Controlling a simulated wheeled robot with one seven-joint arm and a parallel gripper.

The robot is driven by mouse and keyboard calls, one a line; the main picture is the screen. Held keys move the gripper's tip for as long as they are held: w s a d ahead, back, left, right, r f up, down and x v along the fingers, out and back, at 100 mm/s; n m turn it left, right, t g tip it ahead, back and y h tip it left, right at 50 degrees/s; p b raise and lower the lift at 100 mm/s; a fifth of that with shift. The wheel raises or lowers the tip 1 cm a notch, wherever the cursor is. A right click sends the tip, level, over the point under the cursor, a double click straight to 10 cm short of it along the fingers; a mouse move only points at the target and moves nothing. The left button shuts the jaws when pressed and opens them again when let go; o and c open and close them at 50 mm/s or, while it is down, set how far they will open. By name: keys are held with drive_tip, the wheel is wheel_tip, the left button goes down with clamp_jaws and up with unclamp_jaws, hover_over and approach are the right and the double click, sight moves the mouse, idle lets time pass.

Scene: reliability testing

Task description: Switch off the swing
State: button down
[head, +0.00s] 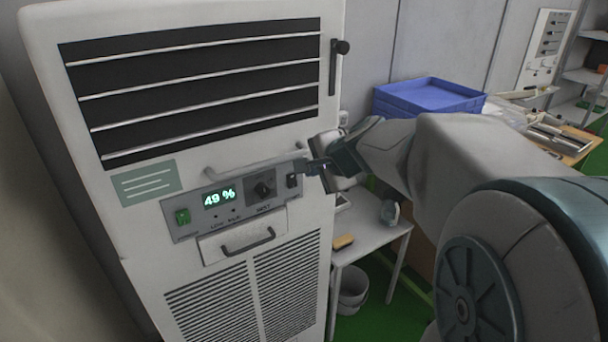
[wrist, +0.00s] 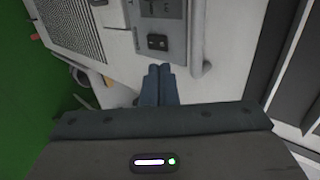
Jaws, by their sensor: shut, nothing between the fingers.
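A pale cabinet machine (head: 120,235) has a grey control panel (head: 235,213) with a lit green switch (head: 182,216), a display (head: 219,198) reading 49 % and a dark knob (head: 263,189). At the panel's right end is a small black rocker switch (head: 292,181). It also shows in the wrist view (wrist: 157,42), just ahead of my fingertips. My gripper (head: 311,168) is shut and empty, close to the right of this switch. In the wrist view, the closed fingers (wrist: 159,72) point at the switch with a small gap showing. I cannot read the switch's label or position.
A bar handle (head: 250,164) runs just above the panel, close to my fingers. A drawer handle (head: 248,241) sits below it. To the right are a small table (head: 378,238), a bucket (head: 353,290) and blue crates (head: 430,94).

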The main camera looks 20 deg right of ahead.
drive_tip(key=shift+w+r+v, duration=0.1)
drive_tip(key=shift+r+v, duration=0.05)
drive_tip(key=shift+v, duration=0.6)
drive_tip(key=shift+w+r+v, duration=0.1)
drive_tip(key=shift+w+v, duration=0.05)
drive_tip(key=shift+v, duration=0.65)
drive_tip(key=shift+w+r+v, duration=0.1)
drive_tip(key=shift+r+v, duration=0.05)
drive_tip(key=shift+v, duration=0.6)
drive_tip(key=s+a+f+n+g+h, duration=0.1)
drive_tip(key=s+a+f+n+g, duration=0.1)
drive_tip(key=s+f+n, duration=0.4)
drive_tip(key=s+a+f+n+g+h, duration=0.1)
drive_tip(key=s+f+n+g, duration=0.3)
drive_tip(key=s, duration=1)
wheel_tip(320, 180, down, 2)
drive_tip(key=a+n, duration=0.1)
drive_tip(key=n, duration=0.3)
drive_tip(key=shift+a+n+h, duration=0.3)
drive_tip(key=shift+n+h, duration=0.1)
drive_tip(key=shift+f, duration=0.1)
